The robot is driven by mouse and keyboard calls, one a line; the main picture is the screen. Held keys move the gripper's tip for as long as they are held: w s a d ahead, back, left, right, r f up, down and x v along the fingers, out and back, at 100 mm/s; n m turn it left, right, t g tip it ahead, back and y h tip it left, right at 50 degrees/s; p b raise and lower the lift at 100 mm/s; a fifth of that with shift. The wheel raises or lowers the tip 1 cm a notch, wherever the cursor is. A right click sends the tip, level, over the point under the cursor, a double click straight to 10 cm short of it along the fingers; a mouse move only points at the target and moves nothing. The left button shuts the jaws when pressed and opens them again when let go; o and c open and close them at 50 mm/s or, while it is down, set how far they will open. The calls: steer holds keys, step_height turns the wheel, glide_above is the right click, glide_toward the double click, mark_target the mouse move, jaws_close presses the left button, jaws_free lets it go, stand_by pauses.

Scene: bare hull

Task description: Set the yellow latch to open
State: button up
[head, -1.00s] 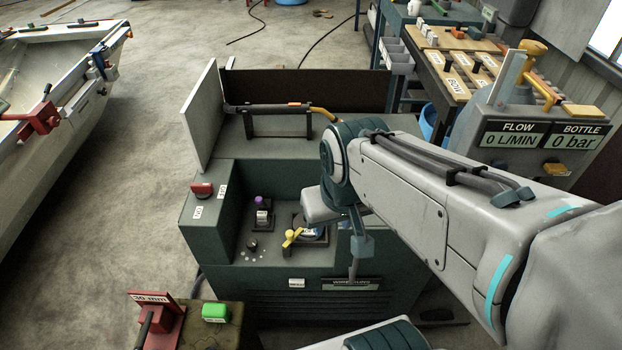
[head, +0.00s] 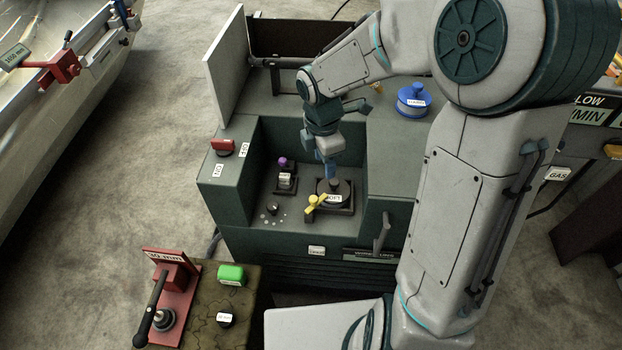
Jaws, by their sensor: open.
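The yellow latch (head: 315,203) is a small lever with a rounded knob. It lies slanted at the front left of a dark round dial (head: 334,191) with a white label, in the recess of the green machine (head: 240,195). My gripper (head: 331,174) points down just above and behind the dial, a little up and right of the latch in the picture. It is open, with nothing seen between its fingers. The fingertips are small in the picture, and I cannot tell whether they touch the dial.
In the recess are a purple-topped switch (head: 284,163) and a small black knob (head: 273,208). A red switch (head: 222,146) is on the left ledge, and a blue knob (head: 413,100) is on top. The recess walls stand close around my gripper. A grey lever (head: 382,231) is at the front.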

mark_target(314, 198)
steer(key=f+n+b, duration=0.1)
steer(key=f, duration=0.4)
steer(key=w+a+f+n+b, duration=0.1)
steer(key=f, duration=0.5)
steer(key=w+a+f+n+b, duration=0.1)
steer(key=f, duration=0.4)
steer(key=shift+f+n+y, duration=0.3)
steer(key=shift+y, duration=0.1)
jaws_close()
